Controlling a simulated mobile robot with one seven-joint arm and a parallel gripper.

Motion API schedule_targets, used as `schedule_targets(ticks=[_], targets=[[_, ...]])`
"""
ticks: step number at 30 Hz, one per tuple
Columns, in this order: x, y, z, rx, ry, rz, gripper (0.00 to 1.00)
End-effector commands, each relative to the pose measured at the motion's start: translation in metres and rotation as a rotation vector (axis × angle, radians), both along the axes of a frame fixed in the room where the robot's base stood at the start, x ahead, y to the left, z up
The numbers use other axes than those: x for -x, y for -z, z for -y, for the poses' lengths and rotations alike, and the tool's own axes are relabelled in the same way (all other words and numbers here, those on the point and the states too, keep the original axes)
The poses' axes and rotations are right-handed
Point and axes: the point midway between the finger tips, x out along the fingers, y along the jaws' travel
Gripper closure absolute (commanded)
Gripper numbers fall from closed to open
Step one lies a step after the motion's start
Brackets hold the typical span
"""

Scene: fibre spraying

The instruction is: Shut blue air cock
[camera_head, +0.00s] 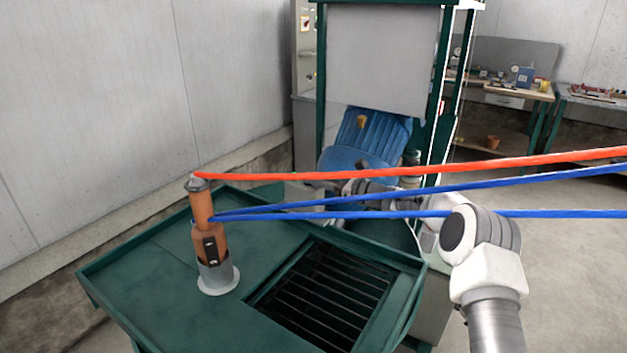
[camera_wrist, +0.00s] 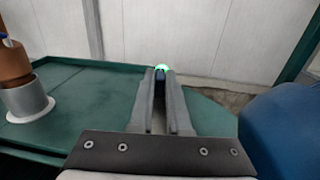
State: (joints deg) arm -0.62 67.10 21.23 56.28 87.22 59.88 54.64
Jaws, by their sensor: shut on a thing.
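In the wrist view, my gripper (camera_wrist: 160,82) is shut on a small dark-blue piece, the blue air cock (camera_wrist: 160,74), held between the fingertips. A bright green glow shows just beyond it. The fingers hide most of the cock, so its handle angle cannot be told. In the head view, my arm reaches left from the right side, behind the red and blue hoses. The gripper end is small there and partly covered, and the cock cannot be made out.
An orange spray tool (camera_head: 206,240) stands upright in a grey holder (camera_head: 217,277) on the green table (camera_head: 150,262). A red hose (camera_head: 500,162) and blue hoses (camera_head: 560,178) cross to the right. A dark grate (camera_head: 325,295) and a blue ribbed object (camera_head: 372,137) are near.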

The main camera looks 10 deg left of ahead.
Motion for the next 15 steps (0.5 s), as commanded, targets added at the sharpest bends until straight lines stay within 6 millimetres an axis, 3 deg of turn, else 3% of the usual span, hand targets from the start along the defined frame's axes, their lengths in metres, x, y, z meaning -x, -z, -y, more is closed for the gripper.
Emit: schedule_targets(ticks=[15], targets=[[-0.0039,-0.0039,-0.0010,-0.007,-0.159,0.007,1.00]])
